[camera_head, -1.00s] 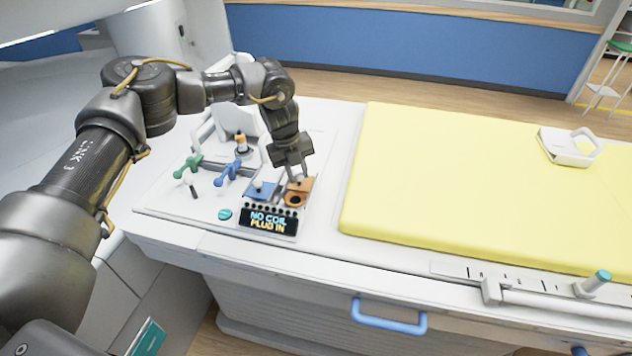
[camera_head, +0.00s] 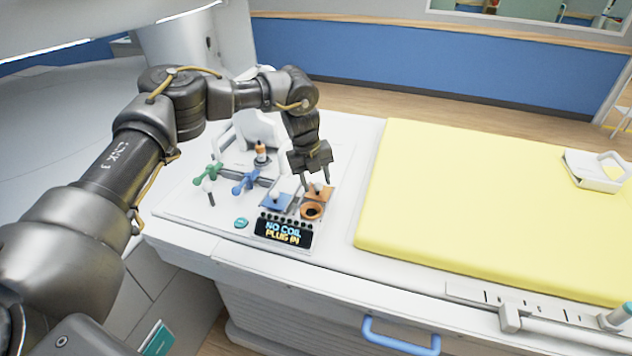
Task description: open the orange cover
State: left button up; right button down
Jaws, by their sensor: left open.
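The orange cover (camera_head: 321,194) is on the white panel on the table, at the right end of a row of fittings. A white knob is on it, partly hidden by my gripper. In front of the cover, an orange ring (camera_head: 312,212) with a dark round opening is in plain view. My left gripper (camera_head: 316,183) points down from above and behind, with its two fingers apart around the knob area. I cannot tell whether the fingers touch the cover. The cover seems tilted up behind the ring, but its angle is hard to read. My right gripper is out of view.
Green (camera_head: 208,174) and blue (camera_head: 247,181) handles stand farther left. A display (camera_head: 283,232) reads "NO COIL PLUG IN". A yellow mattress (camera_head: 470,210) lies to the right.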

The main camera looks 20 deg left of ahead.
aim_at(310, 196)
pick_arm(q)
notch_tip(310, 196, up, 10)
jog(key=s+a+b, duration=0.1)
jog(key=b, duration=0.1)
jog(key=shift+s+a, duration=0.15)
jog(key=shift+a, duration=0.15)
